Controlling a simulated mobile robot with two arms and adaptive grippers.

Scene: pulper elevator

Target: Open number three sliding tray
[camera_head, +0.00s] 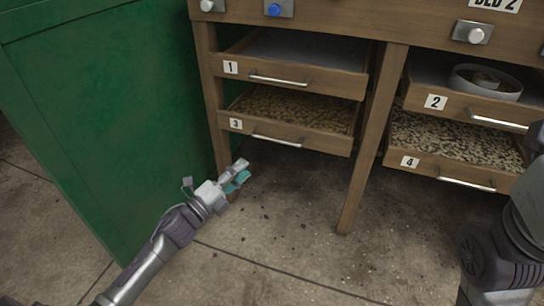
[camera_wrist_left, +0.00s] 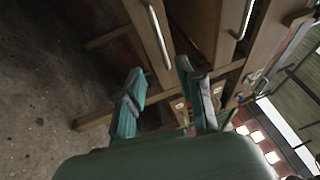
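The number three tray (camera_head: 240,125) is a wooden tray holding brown beans, low in the left bay of the rack. Its front carries a "3" label and a silver bar handle (camera_head: 277,141). The tray appears level with the tray above it. My left gripper (camera_head: 240,174) is below and left of that handle, apart from it, near the left leg of the rack. In the left wrist view the two fingers (camera_wrist_left: 160,95) are spread with nothing between them. A bar handle (camera_wrist_left: 159,36) lies beyond them there, likely tray three's. My right gripper cannot be made out.
Tray one (camera_head: 300,80) sits directly above tray three. Tray two (camera_head: 470,105) and tray four (camera_head: 440,170) are in the right bay. A green panel (camera_head: 110,110) stands at left. A wooden post (camera_head: 370,140) divides the bays.

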